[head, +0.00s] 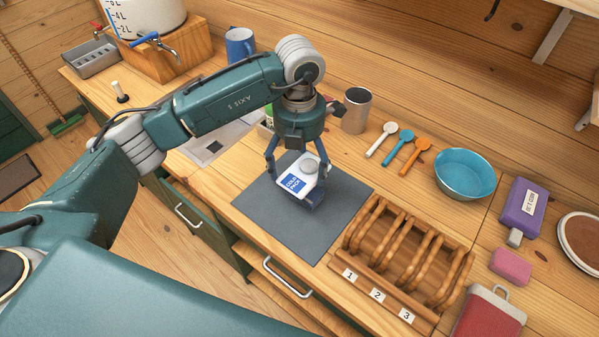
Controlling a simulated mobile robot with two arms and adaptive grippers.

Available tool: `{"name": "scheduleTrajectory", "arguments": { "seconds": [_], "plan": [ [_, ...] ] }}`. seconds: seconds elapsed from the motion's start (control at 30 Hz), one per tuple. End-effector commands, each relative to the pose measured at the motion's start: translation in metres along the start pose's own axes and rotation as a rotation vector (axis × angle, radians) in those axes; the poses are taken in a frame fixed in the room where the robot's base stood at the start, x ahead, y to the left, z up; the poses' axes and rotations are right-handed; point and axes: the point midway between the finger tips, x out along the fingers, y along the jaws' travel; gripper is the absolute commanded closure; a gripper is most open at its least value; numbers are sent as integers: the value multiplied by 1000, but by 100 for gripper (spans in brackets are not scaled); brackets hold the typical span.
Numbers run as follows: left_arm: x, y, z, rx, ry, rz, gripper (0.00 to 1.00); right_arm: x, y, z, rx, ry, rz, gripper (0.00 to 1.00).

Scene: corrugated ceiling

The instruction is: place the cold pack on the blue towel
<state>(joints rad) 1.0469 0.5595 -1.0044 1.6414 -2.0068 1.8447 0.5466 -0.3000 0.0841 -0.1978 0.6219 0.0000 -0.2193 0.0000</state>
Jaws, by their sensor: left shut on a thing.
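The cold pack (293,186) is white with a blue label and lies between the fingers of my left gripper (296,182). The gripper points down and is shut on the pack. It is over a flat slate-grey mat (285,225) on the wooden counter. I cannot tell whether the pack touches the mat or hangs just above it. I see no cloth that is clearly a blue towel. My right gripper is not in view.
A wooden rack (400,262) with number cards stands right of the mat. Behind are a metal cup (356,111), several spoons and a blue bowl (465,174). A purple pack (522,207), a pink block (510,266) and a red flask (488,314) lie to the right.

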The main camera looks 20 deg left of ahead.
Motion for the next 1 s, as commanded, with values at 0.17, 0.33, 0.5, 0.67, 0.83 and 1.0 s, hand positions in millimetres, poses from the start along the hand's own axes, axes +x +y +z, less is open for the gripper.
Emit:
{"name": "scheduleTrajectory", "arguments": {
  "seconds": [0.17,0.33,0.5,0.67,0.83,1.0],
  "plan": [
    [16,-1,-1,1,3,-1,46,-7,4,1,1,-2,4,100],
    [40,-1,-1,1,2,-2,46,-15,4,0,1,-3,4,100],
    [48,0,1,2,-2,0,46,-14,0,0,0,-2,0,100],
    [48,0,0,2,-2,0,46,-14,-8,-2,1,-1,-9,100],
    [50,0,0,2,-1,0,8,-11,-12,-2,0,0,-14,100],
    [50,0,0,1,-1,0,0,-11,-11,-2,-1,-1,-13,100]
  ]
}}
